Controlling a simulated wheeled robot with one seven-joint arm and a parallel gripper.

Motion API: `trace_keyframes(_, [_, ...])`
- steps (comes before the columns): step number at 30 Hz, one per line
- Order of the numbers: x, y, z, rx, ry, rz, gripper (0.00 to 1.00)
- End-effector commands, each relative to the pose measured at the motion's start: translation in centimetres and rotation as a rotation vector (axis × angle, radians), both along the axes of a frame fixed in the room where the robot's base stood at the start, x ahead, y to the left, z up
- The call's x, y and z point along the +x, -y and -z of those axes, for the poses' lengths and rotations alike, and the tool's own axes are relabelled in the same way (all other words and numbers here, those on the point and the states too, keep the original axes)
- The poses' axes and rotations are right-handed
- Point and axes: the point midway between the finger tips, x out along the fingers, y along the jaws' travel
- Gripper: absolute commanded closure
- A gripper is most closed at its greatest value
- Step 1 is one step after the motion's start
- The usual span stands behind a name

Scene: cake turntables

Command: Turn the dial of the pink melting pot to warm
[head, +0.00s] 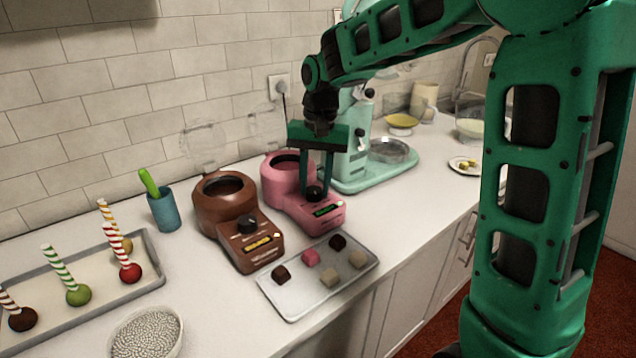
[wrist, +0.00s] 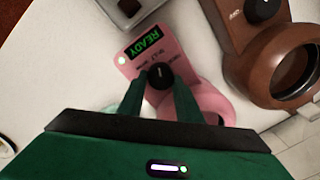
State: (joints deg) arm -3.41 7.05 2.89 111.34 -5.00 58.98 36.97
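The pink melting pot (head: 276,180) stands on the counter between the brown pot and the mint stand mixer. Its black dial (head: 314,192) sits on the front panel behind a lit green display; in the wrist view the dial (wrist: 160,75) shows a light pointer mark and the display (wrist: 146,42) reads READY. My gripper (head: 317,194) points down over the panel, one finger on each side of the dial. The fingers (wrist: 159,82) are very close to the dial's sides; whether they press on it I cannot tell. The small panel lettering is too blurred to read.
A brown melting pot (head: 211,213) with its own dial stands close on the left. A tray of sweets (head: 295,301) lies in front. The mint mixer (head: 350,174) stands close behind on the right. A blue cup (head: 165,210) and a cake-pop tray (head: 150,289) are further left.

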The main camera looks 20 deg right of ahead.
Motion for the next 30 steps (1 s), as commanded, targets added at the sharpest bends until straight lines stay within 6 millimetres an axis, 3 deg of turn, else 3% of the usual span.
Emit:
trace_keyframes(1, [0.1, 1.4, -0.1, 0.001, 0.004, 0.003, 0.91])
trace_keyframes(6, [0.1, 0.1, -0.1, 0.002, 0.005, -0.006, 0.91])
trace_keyframes(17, [0.2, -0.1, -0.1, 0.002, 0.007, -0.054, 0.91])
trace_keyframes(30, [0.3, 0.0, -0.2, 0.002, 0.008, -0.378, 0.91])
